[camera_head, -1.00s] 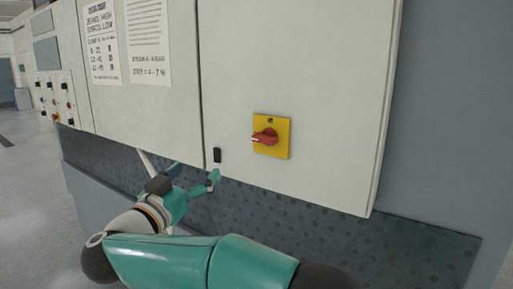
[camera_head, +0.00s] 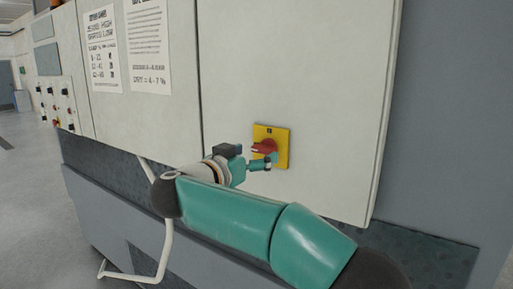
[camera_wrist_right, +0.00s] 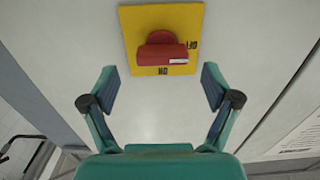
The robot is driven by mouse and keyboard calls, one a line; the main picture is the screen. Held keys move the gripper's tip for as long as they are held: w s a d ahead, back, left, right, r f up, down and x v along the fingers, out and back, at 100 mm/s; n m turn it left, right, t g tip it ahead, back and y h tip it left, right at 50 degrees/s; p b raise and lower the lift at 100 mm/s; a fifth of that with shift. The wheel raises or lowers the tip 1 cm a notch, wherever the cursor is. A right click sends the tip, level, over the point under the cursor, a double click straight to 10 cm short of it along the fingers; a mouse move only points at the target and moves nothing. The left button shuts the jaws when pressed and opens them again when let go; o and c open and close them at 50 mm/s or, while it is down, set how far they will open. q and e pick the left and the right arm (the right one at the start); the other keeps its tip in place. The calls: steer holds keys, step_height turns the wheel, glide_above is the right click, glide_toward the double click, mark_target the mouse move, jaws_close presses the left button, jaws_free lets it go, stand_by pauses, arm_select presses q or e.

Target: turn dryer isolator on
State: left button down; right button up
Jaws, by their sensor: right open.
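The dryer isolator is a red rotary handle (camera_head: 264,147) on a yellow square plate (camera_head: 283,148), mounted on the pale cabinet door. In the right wrist view the red handle (camera_wrist_right: 161,53) lies across the yellow plate (camera_wrist_right: 135,20), with ON and OFF lettering on the plate. My right gripper (camera_head: 268,158) is at the handle's lower left in the head view. In the right wrist view the gripper (camera_wrist_right: 158,90) is open, its fingers apart on either side, with the handle ahead between them and not gripped. My left gripper is not in view.
The pale cabinet door (camera_head: 300,60) is flat around the isolator. Two printed notices (camera_head: 103,50) hang on the left door. A small control panel (camera_head: 55,100) with several knobs is at far left. A dark dotted panel (camera_head: 430,250) runs below the cabinet.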

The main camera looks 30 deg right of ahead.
mark_target(262, 150)
steer(key=shift+x, duration=1.75)
